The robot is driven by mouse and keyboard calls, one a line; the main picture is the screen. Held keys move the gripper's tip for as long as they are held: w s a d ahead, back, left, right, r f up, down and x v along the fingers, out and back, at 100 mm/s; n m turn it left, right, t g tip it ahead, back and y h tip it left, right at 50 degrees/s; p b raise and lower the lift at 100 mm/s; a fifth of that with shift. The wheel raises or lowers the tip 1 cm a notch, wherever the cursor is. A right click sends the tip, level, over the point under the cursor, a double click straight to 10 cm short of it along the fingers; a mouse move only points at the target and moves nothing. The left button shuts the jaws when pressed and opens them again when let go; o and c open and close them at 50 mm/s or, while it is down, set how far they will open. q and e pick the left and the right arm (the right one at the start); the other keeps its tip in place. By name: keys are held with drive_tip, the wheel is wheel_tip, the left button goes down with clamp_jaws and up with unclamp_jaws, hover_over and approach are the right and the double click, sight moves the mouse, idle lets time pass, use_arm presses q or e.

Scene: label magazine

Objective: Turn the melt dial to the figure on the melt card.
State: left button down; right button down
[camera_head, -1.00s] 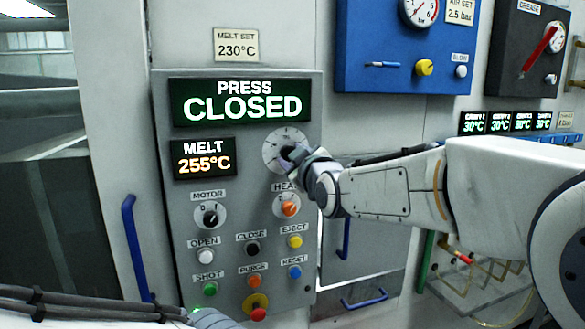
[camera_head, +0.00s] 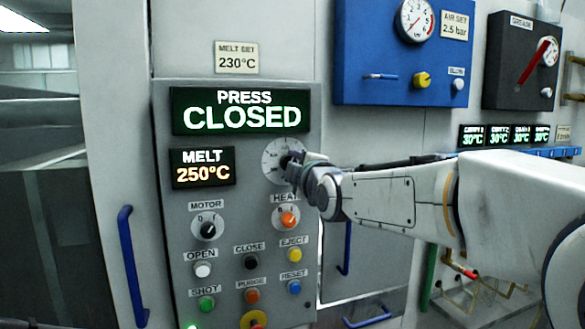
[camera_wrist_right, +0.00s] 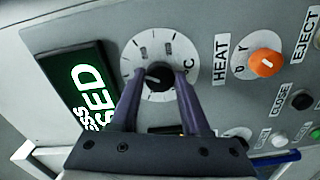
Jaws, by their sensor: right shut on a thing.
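The melt dial (camera_head: 273,163) is a round white plate with a dark knob (camera_wrist_right: 158,76), at the upper right of the grey control panel. My right gripper (camera_head: 291,160) is at the dial; in the right wrist view its two fingers (camera_wrist_right: 154,80) are shut on the knob, one on each side. In the head view the gripper covers part of the dial. The melt card (camera_head: 237,57) above the panel reads MELT SET 230°C. The melt display (camera_head: 203,168) reads 250°C. My left gripper is not in view.
The press display (camera_head: 240,110) reads PRESS CLOSED. Below the dial are the orange heat knob (camera_head: 288,218), the motor knob (camera_head: 208,230) and several push buttons. A blue box (camera_head: 400,60) with a gauge hangs at right. Blue handles flank the panel.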

idle(0.4)
drive_tip(key=shift+c, duration=1.9)
unclamp_jaws()
drive_tip(key=shift+s, duration=0.1)
drive_tip(key=b+v, duration=0.2)
drive_tip(key=v, duration=0.8)
drive_tip(key=shift+b, duration=0.4)
drive_tip(key=shift+s, duration=0.15)
